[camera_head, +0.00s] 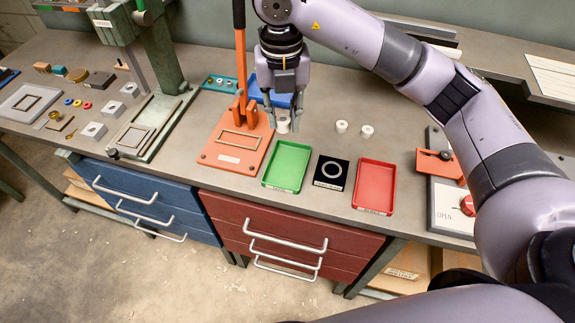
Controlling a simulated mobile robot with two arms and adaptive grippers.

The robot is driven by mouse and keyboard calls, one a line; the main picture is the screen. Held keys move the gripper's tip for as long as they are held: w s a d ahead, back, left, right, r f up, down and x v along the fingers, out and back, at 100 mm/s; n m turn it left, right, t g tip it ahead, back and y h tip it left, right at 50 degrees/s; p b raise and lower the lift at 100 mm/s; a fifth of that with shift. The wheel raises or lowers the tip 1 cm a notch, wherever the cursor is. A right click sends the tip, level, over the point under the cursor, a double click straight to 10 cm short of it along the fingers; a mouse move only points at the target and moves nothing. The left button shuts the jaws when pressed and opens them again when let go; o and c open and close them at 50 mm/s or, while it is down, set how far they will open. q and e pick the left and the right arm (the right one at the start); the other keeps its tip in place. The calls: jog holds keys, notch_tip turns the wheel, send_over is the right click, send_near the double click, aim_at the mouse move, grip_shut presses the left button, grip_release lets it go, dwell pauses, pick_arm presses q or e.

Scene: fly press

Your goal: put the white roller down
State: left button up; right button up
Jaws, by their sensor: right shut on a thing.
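My right gripper (284,112) reaches in from the right and points down above the bench. It is shut on a white roller (283,125), which shows between its fingertips, just behind the green tray (288,165). Whether the roller touches the bench top, I cannot tell. Two more white rollers stand on the bench to the right, one (341,127) beside the other (367,131). My left gripper is not in view.
A black plate with a white ring (331,173) lies between the green tray and a red tray (375,186). An orange press (237,140) stands close left of my gripper, with a blue tray (274,92) behind. Bare bench lies around the two rollers.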

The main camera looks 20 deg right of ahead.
jog(key=shift+w+a+r+m, duration=0.15)
jog(key=shift+w+m, duration=0.05)
jog(key=shift+m, duration=0.7)
send_over(283, 182)
notch_tip(283, 182, down, 14)
jog(key=shift+f+p, duration=0.15)
jog(key=shift+p, duration=0.15)
notch_tip(283, 182, down, 5)
jog(key=shift+f+p, duration=0.2)
jog(key=shift+p, duration=0.4)
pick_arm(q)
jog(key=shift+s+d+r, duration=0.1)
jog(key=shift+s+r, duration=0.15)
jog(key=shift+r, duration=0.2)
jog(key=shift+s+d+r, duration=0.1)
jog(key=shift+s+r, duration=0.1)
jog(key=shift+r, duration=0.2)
pick_arm(e)
jog(key=shift+f, duration=0.2)
jog(key=o, duration=0.9)
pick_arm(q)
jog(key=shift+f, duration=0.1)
pick_arm(e)
jog(key=shift+o, duration=0.3)
jog(key=shift+r, duration=0.1)
